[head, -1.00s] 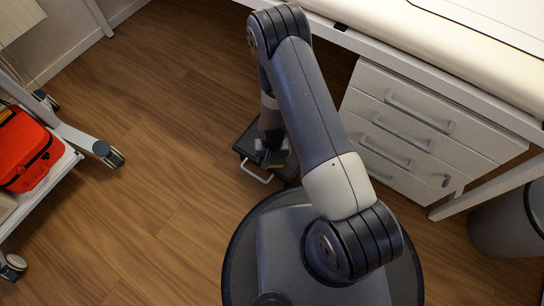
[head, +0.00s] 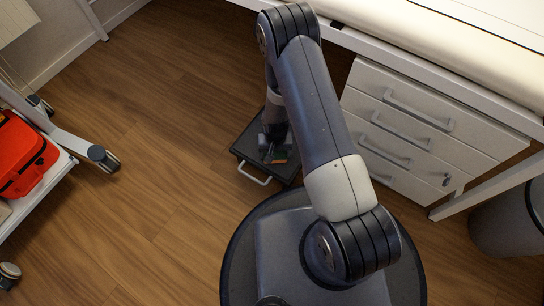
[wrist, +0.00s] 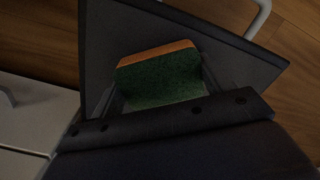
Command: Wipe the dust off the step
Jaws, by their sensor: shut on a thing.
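The step (head: 245,149) is a low dark platform with a light metal handle, on the floor between my base and the drawer unit. Its dark top (wrist: 240,60) and the handle also show in the wrist view. My gripper (head: 274,152) is over the step, pointing down. It is shut on a sponge (wrist: 160,80) with a green scouring face and an orange body. The sponge's orange edge (head: 280,161) shows in the head view. I cannot tell whether the sponge touches the step. I cannot make out dust on the dark top, and my arm hides part of it.
A white drawer unit (head: 425,127) under a padded couch (head: 450,60) stands right of the step. A grey bin (head: 510,225) is at far right. A wheeled cart with a red bag (head: 22,158) is at far left. The wooden floor between cart and step is clear.

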